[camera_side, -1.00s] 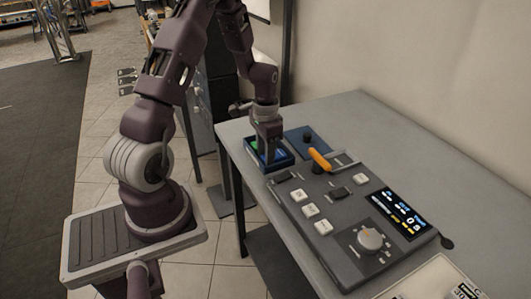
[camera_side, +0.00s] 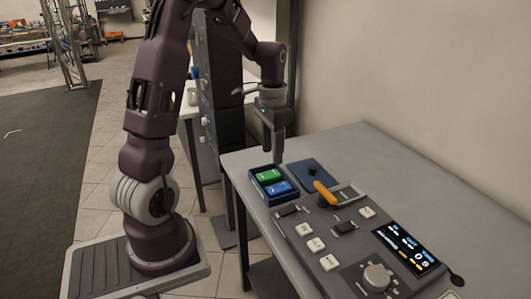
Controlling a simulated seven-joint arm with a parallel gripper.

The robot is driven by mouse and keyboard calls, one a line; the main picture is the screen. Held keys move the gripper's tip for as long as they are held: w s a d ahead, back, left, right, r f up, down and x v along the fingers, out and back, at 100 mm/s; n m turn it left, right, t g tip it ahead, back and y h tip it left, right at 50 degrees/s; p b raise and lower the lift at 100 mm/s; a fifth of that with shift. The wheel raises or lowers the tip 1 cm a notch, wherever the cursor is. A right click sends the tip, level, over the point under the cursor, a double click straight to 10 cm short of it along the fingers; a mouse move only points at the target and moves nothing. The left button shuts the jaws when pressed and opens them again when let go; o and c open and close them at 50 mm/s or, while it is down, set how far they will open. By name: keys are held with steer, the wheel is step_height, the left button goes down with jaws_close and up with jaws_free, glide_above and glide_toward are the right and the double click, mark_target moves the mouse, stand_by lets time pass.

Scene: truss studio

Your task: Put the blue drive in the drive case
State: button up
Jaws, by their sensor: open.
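The blue drive (camera_side: 278,188) lies in the near half of the drive case, a small dark blue open tray (camera_side: 256,184) at the far left corner of the table. A green drive (camera_side: 269,175) lies beside it in the far half of the same case. My gripper (camera_side: 278,158) hangs above the case's far edge, pointing down, open and apart from both drives. The gap between its fingers is hard to see from this side.
A dark blue plate with a black knob (camera_side: 313,171) lies right of the case. A grey control panel (camera_side: 318,222) with an orange-handled lever (camera_side: 325,193), several white buttons, a dial (camera_side: 377,276) and a display (camera_side: 405,248) fills the front. The table's right side (camera_side: 400,165) is clear.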

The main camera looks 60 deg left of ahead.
steer(key=s+d+r+t, duration=0.3)
steer(key=s+d+r, duration=0.3)
steer(key=d+r, duration=0.65)
steer(key=s+d+t, duration=0.2)
steer(key=s+d, duration=0.5)
steer(key=s, duration=0.3)
steer(key=shift+d+f, duration=0.2)
steer(key=shift+d, duration=0.15)
